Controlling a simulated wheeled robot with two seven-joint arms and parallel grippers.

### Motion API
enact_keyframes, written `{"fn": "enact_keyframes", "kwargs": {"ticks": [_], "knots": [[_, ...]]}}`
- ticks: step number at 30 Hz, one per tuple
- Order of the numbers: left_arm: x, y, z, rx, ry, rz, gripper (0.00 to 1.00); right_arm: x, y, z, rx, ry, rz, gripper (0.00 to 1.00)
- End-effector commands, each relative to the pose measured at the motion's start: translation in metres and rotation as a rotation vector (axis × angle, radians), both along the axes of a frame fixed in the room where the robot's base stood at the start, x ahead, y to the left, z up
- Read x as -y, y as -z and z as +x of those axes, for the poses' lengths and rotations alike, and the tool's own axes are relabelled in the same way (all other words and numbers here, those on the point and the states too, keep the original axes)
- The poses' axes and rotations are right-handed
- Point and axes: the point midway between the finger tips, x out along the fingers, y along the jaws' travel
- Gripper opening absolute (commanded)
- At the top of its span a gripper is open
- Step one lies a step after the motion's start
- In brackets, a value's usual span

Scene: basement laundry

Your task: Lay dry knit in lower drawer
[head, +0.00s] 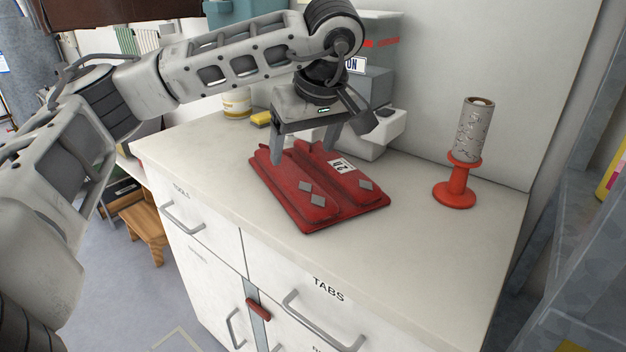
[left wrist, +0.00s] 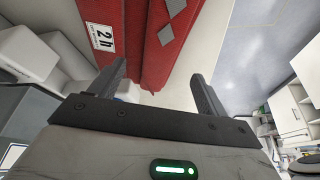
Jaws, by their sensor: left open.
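The folded red knit (head: 342,208) with grey diamond patches and a white tag lies flat on the pale countertop. It also shows at the top of the left wrist view (left wrist: 147,35). My left gripper (head: 304,148) is open over the knit's back end, its fingers pointing down and nothing held; whether they touch the knit is unclear. The cabinet front below has a drawer marked TABS (head: 290,275) and one marked TOOLS (head: 190,205), both shut. Lower fronts with handles show partly beneath them, also shut; their labels are cut off or too small to read. My right gripper is out of view.
A grey roll (head: 472,130) stands on a red holder (head: 456,185) at the counter's right. Grey boxes stand against the wall behind my gripper. A yellow sponge (head: 261,118) and a white tub (head: 236,103) sit at the back left. The counter's front strip is clear.

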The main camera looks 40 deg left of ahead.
Motion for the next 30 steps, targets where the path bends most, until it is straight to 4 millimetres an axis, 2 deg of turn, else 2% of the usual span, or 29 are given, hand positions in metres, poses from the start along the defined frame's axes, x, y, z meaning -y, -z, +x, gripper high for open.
{"fn": "enact_keyframes", "kwargs": {"ticks": [3, 11, 19, 29, 30], "knots": [[-0.007, 0.018, 0.003, -0.001, 0.001, -0.001, 0.76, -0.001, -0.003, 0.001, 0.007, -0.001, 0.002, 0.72], [-0.015, 0.035, 0.007, 0.0, 0.0, -0.001, 0.76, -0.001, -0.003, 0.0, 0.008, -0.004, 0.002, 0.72], [-0.032, 0.068, 0.014, 0.0, 0.001, -0.002, 0.76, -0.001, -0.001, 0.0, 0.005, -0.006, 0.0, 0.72], [-0.034, 0.075, 0.015, 0.002, 0.002, -0.002, 0.76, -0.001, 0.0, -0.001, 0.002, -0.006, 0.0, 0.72], [-0.034, 0.075, 0.015, 0.002, 0.002, -0.002, 0.65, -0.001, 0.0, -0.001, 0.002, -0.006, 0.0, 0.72]]}}
